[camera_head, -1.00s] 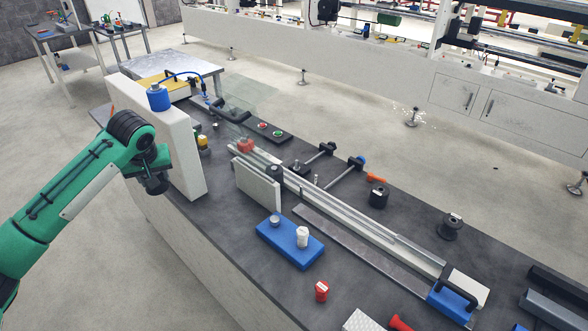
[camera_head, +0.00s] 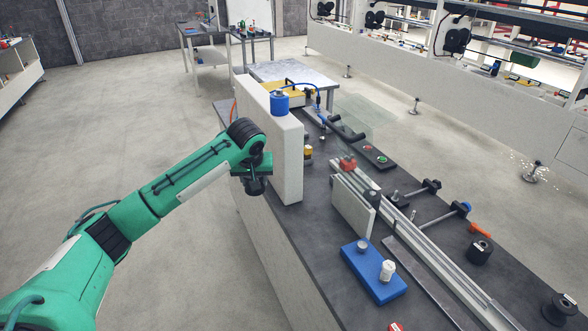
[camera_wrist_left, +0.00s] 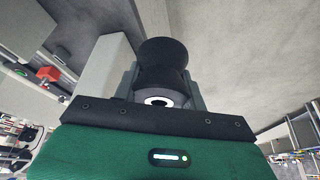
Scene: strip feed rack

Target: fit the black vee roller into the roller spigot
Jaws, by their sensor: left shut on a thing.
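My left gripper (camera_head: 256,184) is beside the upright pale panel (camera_head: 289,150), on its left, past the bench edge. In the left wrist view, the left gripper (camera_wrist_left: 163,85) is shut on the black vee roller (camera_wrist_left: 162,57), a dark waisted piece with a light ring around its bore at the near end. In the head view the roller is hard to separate from the dark gripper. Small upright metal pins (camera_head: 413,214) stand near the rail; I cannot tell which is the roller spigot. My right gripper is not in view.
The panel carries a blue cylinder (camera_head: 280,103). On the bench are a blue block (camera_head: 366,280) with two knobs, a long metal rail (camera_head: 430,258), black-knobbed clamps (camera_head: 431,187), and two black spools (camera_head: 480,252) at right. Open floor lies left of the bench.

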